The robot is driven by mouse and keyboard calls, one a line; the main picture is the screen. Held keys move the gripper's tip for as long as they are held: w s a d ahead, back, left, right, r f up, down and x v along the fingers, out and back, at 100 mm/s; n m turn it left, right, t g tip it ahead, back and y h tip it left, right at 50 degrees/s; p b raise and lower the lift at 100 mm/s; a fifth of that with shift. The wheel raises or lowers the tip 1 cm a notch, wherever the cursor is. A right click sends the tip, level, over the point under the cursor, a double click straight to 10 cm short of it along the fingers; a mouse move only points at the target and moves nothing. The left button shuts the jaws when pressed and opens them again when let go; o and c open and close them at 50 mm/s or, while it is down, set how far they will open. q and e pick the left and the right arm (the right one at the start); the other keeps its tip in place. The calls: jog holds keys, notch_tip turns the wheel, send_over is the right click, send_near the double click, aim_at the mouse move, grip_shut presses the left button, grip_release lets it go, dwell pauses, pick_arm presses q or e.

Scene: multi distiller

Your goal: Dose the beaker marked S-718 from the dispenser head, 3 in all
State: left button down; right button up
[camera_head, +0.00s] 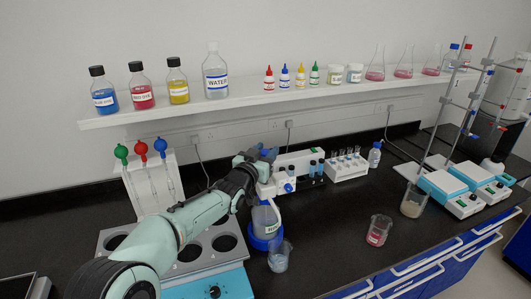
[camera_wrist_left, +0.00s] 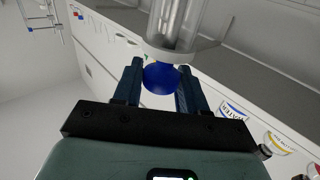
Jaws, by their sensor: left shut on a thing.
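The dispenser head (camera_head: 266,188) is white and tops a bottle (camera_head: 264,218) with a blue base on the dark bench. My left gripper (camera_head: 262,155) is above the head. In the left wrist view its two fingers are shut on a round blue knob (camera_wrist_left: 160,78), beside a clear cylinder (camera_wrist_left: 176,22) with a pale collar. A beaker (camera_head: 280,256) with greyish contents stands just in front of the bottle. Another beaker (camera_head: 378,231) with a red patch stands farther right, and one with beige contents (camera_head: 412,202) stands beyond it. I cannot read S-718 on any of them. My right gripper is not in view.
A wall shelf (camera_head: 180,112) above holds labelled bottles, dropper bottles and flasks. A block with round wells (camera_head: 190,255) is at the left, near pipettes with coloured bulbs (camera_head: 141,150). A tube rack (camera_head: 346,167) stands behind. Hotplates (camera_head: 455,195) are at the right. The bench between the beakers is clear.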

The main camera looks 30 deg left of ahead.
pick_arm(q)
jog(key=shift+f, duration=0.35)
jog(key=c, duration=0.7)
grip_release()
jog(key=shift+c, duration=0.2)
jog(key=shift+s+r, duration=0.1)
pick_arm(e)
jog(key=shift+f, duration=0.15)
pick_arm(q)
jog(key=shift+s, duration=0.4)
jog(key=s+d+b, duration=0.1)
jog(key=s+b, duration=0.3)
jog(key=s, duration=0.8)
jog(key=shift+s, duration=0.2)
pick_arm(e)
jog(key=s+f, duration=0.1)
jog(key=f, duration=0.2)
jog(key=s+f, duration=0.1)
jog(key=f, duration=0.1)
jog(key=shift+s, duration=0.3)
